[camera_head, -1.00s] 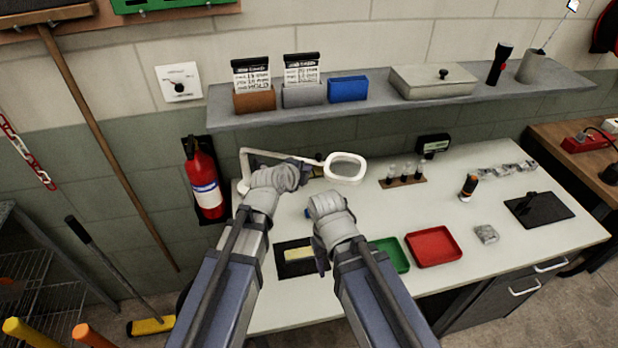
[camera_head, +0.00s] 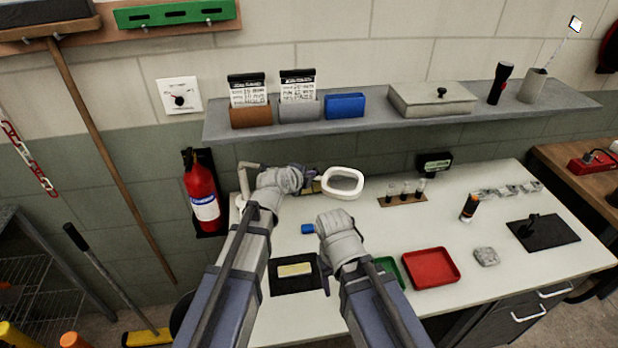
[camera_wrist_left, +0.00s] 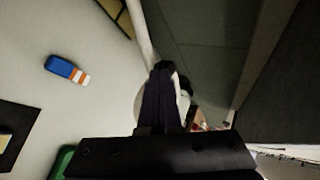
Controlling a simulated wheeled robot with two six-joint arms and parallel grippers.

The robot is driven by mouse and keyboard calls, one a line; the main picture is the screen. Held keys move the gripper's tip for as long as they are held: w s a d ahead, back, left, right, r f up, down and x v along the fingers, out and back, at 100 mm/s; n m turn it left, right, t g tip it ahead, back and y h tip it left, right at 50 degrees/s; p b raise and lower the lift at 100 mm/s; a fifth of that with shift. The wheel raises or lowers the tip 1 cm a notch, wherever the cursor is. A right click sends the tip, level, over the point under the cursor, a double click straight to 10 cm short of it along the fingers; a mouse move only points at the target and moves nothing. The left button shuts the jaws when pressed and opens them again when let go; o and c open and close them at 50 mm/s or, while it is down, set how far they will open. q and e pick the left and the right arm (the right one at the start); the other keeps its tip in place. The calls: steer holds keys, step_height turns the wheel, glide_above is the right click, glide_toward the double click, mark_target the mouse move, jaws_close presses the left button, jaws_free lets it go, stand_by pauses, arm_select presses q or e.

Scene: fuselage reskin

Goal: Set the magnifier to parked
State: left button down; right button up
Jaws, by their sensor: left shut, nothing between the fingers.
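The magnifier (camera_head: 343,182) has a white rounded lens frame above the back of the white workbench. Its pale arm and post (camera_head: 247,170) show at the left, and my left wrist hides the arm between. My left gripper (camera_head: 312,178) is shut and empty just left of the lens frame. In the left wrist view my dark fingers (camera_wrist_left: 163,95) are together in front of a pale round part and beside a pale bar; whether they touch cannot be told. My right gripper (camera_head: 323,278) is low beside the black mat, mostly hidden by its wrist.
The shelf (camera_head: 370,122) with boxes overhangs the bench's back. A fire extinguisher (camera_head: 202,190) hangs at left. A rack of vials (camera_head: 403,194), a red tray (camera_head: 431,267) and a black mat (camera_head: 290,284) lie on the bench. A blue-and-orange item (camera_wrist_left: 67,69) lies nearby.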

arm_select(q)
steer(key=w+d, duration=0.2)
steer(key=w, duration=0.7)
steer(key=shift+w+d, duration=0.15)
steer(key=shift+w, duration=0.1)
arm_select(e)
steer(key=shift+s, duration=0.1)
arm_select(q)
steer(key=shift+r, duration=0.1)
